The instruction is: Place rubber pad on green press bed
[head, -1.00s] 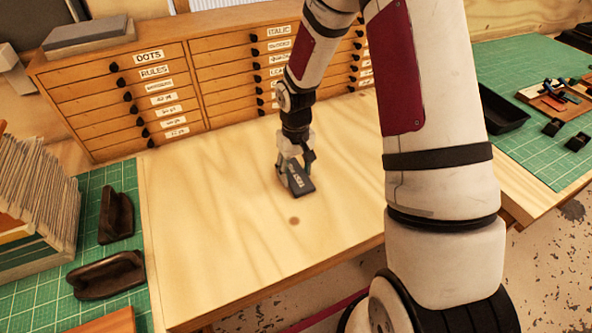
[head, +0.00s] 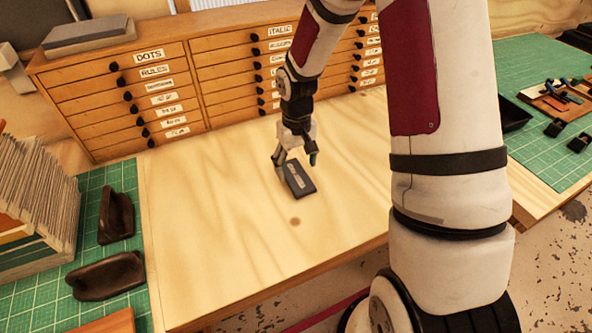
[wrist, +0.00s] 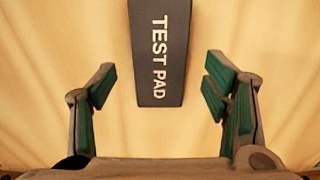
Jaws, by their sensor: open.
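The rubber pad (head: 299,180) is a dark grey block lettered TEST PAD. It lies flat on the pale wooden table. My gripper (head: 295,160) is open and empty just above and behind the pad in the head view. In the wrist view the pad (wrist: 157,55) shows between and beyond the spread green-lined fingers, touching neither; its far end is cut off by the frame. Green gridded surfaces show at the left (head: 165,310) and right (head: 545,65); I cannot tell which, if either, is the press bed.
A wooden drawer cabinet (head: 225,85) stands along the back. Two dark brown pieces (head: 115,217) and stacked sheets (head: 35,200) are at the left. A black tray (head: 512,113) and small tools are at the right. The table around the pad is clear.

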